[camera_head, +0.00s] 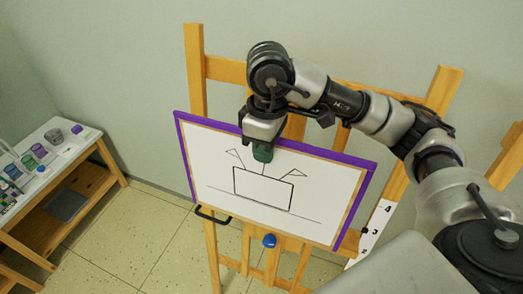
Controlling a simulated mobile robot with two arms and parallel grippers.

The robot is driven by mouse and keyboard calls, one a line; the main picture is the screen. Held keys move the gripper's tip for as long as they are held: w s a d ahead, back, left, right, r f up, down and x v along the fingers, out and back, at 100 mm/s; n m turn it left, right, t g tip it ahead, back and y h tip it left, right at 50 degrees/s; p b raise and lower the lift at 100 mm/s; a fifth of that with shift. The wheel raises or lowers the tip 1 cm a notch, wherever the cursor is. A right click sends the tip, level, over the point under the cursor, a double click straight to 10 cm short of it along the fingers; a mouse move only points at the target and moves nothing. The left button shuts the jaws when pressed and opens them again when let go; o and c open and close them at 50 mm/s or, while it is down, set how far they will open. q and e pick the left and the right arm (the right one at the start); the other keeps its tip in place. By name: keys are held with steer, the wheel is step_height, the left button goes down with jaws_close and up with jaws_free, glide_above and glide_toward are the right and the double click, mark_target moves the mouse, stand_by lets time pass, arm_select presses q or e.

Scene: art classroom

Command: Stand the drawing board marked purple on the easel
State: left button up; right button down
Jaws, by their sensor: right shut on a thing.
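The drawing board (215,176) has a purple edge and a white sheet with a line drawing of a box shape and small triangles. It stands upright, slightly tilted in the picture, in front of the wooden easel (195,70). My right gripper (262,152) is shut on the board's top edge near its middle. The board's lower edge is close to the easel's lower crossbar, by a blue knob (269,240); I cannot tell whether it rests there. My left gripper is not in view.
A low wooden table (95,142) with a white top stands at the left, with paint jars (40,151) and a grey cup (54,136). A numbered white strip (380,218) is right of the board. Speckled floor (150,220) is clear between table and easel.

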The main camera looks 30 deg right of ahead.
steer(key=w+d+f+b, duration=0.3)
steer(key=w+d+f, duration=0.1)
steer(key=d+f, duration=0.1)
steer(key=shift+f, duration=0.4)
stand_by(0.5)
steer(key=shift+w, duration=0.1)
stand_by(0.5)
steer(key=c, duration=0.8)
jaws_free()
steer(key=shift+o, duration=0.2)
step_height(320, 180, up, 7)
steer(key=d+p, duration=0.1)
steer(key=p, duration=0.1)
steer(key=shift+w+r, duration=0.2)
steer(key=shift+w, duration=0.2)
stand_by(0.8)
